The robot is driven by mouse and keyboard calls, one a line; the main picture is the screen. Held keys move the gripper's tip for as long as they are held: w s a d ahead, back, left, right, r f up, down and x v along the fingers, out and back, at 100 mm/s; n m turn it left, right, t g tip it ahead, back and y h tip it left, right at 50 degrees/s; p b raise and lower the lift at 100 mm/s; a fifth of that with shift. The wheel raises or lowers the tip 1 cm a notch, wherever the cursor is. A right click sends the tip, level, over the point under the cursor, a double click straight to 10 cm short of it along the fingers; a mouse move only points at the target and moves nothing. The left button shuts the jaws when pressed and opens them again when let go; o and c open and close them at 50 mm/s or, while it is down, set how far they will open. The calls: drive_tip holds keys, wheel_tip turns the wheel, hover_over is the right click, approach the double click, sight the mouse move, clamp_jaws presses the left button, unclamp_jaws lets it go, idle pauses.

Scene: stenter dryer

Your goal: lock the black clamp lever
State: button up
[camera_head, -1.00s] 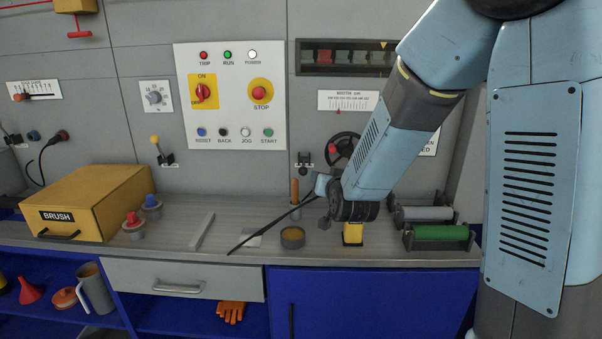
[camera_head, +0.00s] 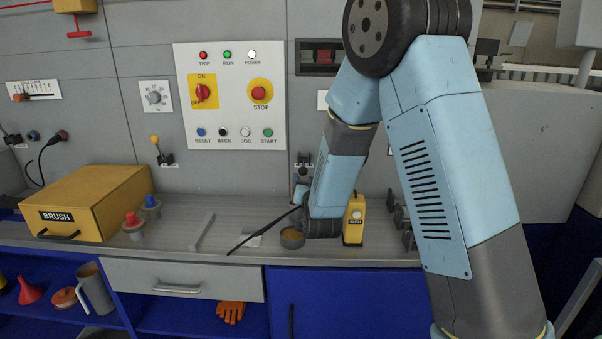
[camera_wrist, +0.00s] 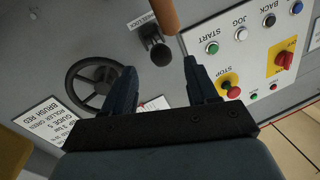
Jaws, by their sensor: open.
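A small black-knobbed lever on a plate (camera_head: 304,160) sits on the grey wall panel, just above my wrist in the head view. In the wrist view the black lever (camera_wrist: 158,50) lies between and beyond my fingertips, its round knob facing the camera. I cannot tell its exact position on its plate. My gripper (camera_wrist: 160,66) is open with nothing between its fingers, and I see no contact with the lever. In the head view my wrist and arm hide most of the gripper.
A brown handle (camera_wrist: 163,15) stands close to the lever. A black handwheel (camera_wrist: 95,84) is left of it in the wrist view. The control panel (camera_head: 230,97) is left of my arm.

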sight(304, 174)
drive_tip(key=w, duration=0.4)
drive_tip(key=w+a, duration=0.1)
drive_tip(key=w, duration=0.2)
drive_tip(key=shift+w+a, duration=0.1)
drive_tip(key=shift+c, duration=0.4)
clamp_jaws()
